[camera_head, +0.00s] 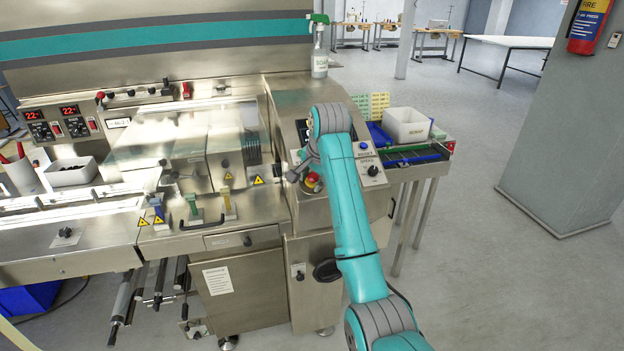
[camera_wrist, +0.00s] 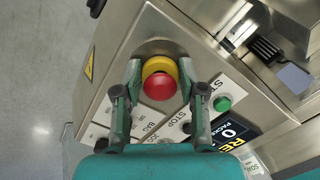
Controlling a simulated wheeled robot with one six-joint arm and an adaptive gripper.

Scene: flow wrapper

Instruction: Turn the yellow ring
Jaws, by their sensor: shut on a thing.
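The yellow ring (camera_wrist: 159,66) sits around the red emergency-stop button (camera_wrist: 160,86) on the sloped control panel. In the wrist view my gripper (camera_wrist: 159,76) has one finger on each side of the ring, and its fingertips are closed against it. In the head view the ring (camera_head: 312,179) shows small beside my wrist, with the red button within it.
A green start button (camera_wrist: 222,104) and a display (camera_wrist: 238,130) are on the panel close to my right finger. In the head view a black knob (camera_head: 373,170) is right of my arm. A white bin (camera_head: 406,125) stands on the side table.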

